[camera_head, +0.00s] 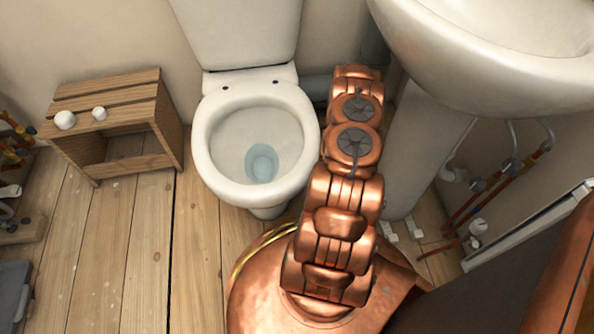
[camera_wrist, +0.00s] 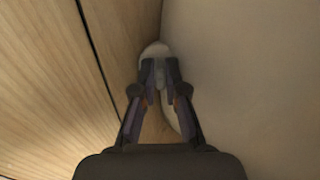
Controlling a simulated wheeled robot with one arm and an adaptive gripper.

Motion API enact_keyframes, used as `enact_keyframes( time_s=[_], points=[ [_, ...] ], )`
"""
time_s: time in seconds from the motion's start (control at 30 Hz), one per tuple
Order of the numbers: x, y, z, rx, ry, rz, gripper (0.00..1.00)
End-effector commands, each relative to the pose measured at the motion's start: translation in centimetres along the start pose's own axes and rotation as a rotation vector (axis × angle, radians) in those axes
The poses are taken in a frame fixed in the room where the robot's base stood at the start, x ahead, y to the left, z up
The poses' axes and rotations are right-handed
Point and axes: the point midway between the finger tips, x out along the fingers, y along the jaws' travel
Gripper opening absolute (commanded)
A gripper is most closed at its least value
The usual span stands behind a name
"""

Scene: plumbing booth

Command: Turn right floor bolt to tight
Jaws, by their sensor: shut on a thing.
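The white toilet (camera_head: 256,150) stands at the middle of the head view. My copper arm reaches down along its right side and hides the floor there, and my gripper is out of sight in that view. In the wrist view my gripper (camera_wrist: 160,72) points at the corner where the plank floor meets a pale upright surface. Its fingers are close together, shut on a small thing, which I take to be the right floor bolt. A rounded white part (camera_wrist: 154,49) shows just past the fingertips. The bolt itself is mostly hidden by the fingers, so its turn cannot be seen.
A white basin (camera_head: 490,50) overhangs at the upper right, with its pedestal (camera_head: 418,150) close to my arm. Pipes with valves (camera_head: 500,185) run along the right wall. A wooden stool-like box (camera_head: 115,120) stands left of the toilet.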

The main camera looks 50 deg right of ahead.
Motion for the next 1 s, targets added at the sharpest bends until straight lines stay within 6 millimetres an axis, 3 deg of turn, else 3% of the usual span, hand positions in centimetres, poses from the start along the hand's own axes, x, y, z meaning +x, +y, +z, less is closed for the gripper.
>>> enact_keyframes(
  time_s=[0.43, 0.47, 0.7, 1.0],
  points=[
    [0.03, -0.05, -0.05, 0.011, 0.001, -0.002, 0.00],
    [0.03, -0.05, -0.05, 0.010, 0.001, -0.002, 0.13],
    [0.00, 0.01, -0.03, 0.010, 0.001, -0.001, 0.36],
    [0.00, 0.01, -0.02, 0.007, 0.001, -0.001, 0.36]
  ],
)
